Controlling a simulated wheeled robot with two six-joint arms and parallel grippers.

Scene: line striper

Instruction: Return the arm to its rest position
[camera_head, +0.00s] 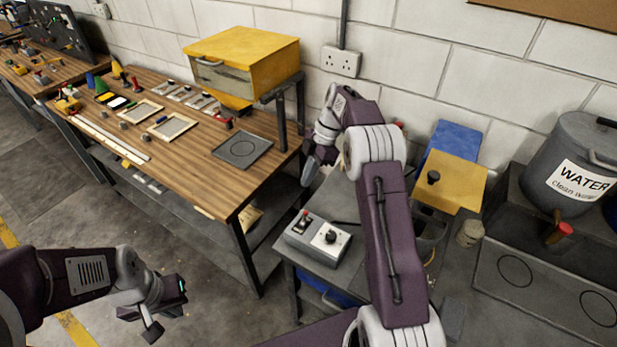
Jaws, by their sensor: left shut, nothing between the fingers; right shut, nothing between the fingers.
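My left gripper (160,318) is at the lower left, over the open floor, in front of the wooden workbench. It is shut and empty, and touches nothing that I can see. My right arm rises from the bottom middle and bends over at the top. My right gripper (311,172) hangs fingers down between the workbench and the low grey side table. It is shut with nothing in it. Part of it is hidden behind its own wrist.
A wooden workbench (190,178) bears frames, small tools, a dark square plate (242,149) and a yellow-topped box (245,62). The side table holds a control box (318,240). A grey water container (577,160) and a yellow board (452,182) stand right.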

